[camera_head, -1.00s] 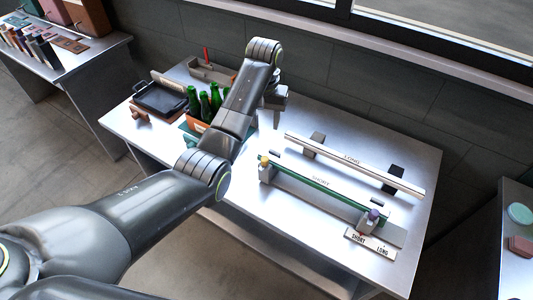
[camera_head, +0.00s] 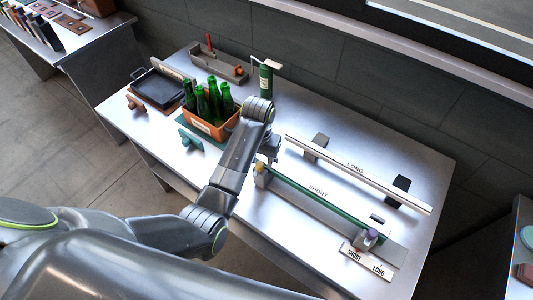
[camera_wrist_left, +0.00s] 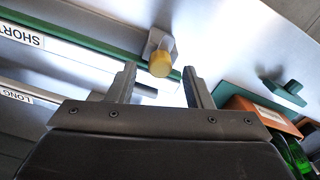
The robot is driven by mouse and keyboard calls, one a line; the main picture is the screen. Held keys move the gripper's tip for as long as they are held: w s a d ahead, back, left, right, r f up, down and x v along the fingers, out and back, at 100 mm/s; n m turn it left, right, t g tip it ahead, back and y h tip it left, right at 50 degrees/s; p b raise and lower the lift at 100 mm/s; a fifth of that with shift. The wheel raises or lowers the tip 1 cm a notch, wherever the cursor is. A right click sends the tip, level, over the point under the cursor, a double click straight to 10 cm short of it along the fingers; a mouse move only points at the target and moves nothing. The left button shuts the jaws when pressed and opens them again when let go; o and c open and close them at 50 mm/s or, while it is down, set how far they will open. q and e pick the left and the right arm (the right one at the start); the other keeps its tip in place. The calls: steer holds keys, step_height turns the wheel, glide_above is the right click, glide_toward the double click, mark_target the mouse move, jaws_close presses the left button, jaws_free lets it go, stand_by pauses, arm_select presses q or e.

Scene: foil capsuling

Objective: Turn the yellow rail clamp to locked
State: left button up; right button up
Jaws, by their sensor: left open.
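The yellow rail clamp (camera_head: 260,168) is a small yellow knob on a grey block at the left end of the green rail marked SHORT (camera_head: 318,205). In the left wrist view the yellow knob (camera_wrist_left: 161,64) shows just beyond the fingertips, between their lines, with nothing touching it that I can see. My left gripper (camera_wrist_left: 158,80) is open and empty; in the head view it (camera_head: 268,156) is right by the clamp, partly hidden by my own wrist. Whether the clamp is locked cannot be told. My right gripper is not in view.
A pale rail marked LONG (camera_head: 360,176) lies behind the green rail. A purple knob (camera_head: 370,236) and a SHORT/LONG plate (camera_head: 366,260) are at the right end.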

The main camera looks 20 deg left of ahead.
arm_select(q)
steer(key=shift+f, duration=0.65)
steer(key=shift+s, duration=0.1)
steer(key=shift+r, duration=0.1)
steer(key=shift+c, duration=0.9)
steer(key=c, duration=0.8)
